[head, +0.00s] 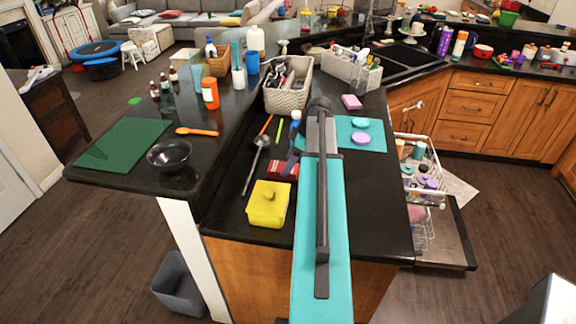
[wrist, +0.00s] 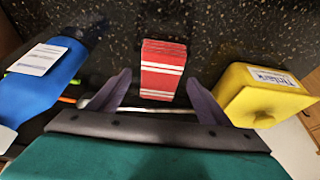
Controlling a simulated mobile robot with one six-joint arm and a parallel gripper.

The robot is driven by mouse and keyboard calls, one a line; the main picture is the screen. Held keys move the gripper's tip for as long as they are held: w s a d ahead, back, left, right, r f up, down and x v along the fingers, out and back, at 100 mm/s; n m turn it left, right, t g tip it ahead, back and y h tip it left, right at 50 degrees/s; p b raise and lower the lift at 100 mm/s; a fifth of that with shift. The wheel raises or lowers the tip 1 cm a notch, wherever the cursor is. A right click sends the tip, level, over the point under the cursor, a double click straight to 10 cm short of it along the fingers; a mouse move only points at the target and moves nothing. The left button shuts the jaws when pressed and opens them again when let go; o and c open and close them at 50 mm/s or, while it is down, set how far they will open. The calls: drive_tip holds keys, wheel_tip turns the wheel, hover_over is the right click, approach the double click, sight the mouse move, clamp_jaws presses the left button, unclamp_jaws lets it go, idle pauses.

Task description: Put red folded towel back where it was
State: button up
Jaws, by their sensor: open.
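The red folded towel (wrist: 162,70) has white stripes and lies on the black counter. In the head view it shows as a small red patch (head: 283,171) just behind the yellow box, partly covered by my arm. My gripper (wrist: 159,80) is open, with one purple-grey finger on each side of the towel in the wrist view. There is a visible gap between each finger and the towel. Nothing is held. I cannot tell how far the fingertips are above the counter. In the head view my arm hides most of the gripper.
A yellow lidded box (head: 268,204) stands close by, right of the towel in the wrist view. A ladle (head: 256,162) lies left of the towel. A grey basket (head: 289,86) and a teal mat (head: 370,141) are farther back.

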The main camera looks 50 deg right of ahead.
drive_tip(key=b+v, duration=0.3)
drive_tip(key=v, duration=0.7)
drive_tip(key=shift+r, duration=0.2)
drive_tip(key=shift+s, duration=0.1)
idle(0.6)
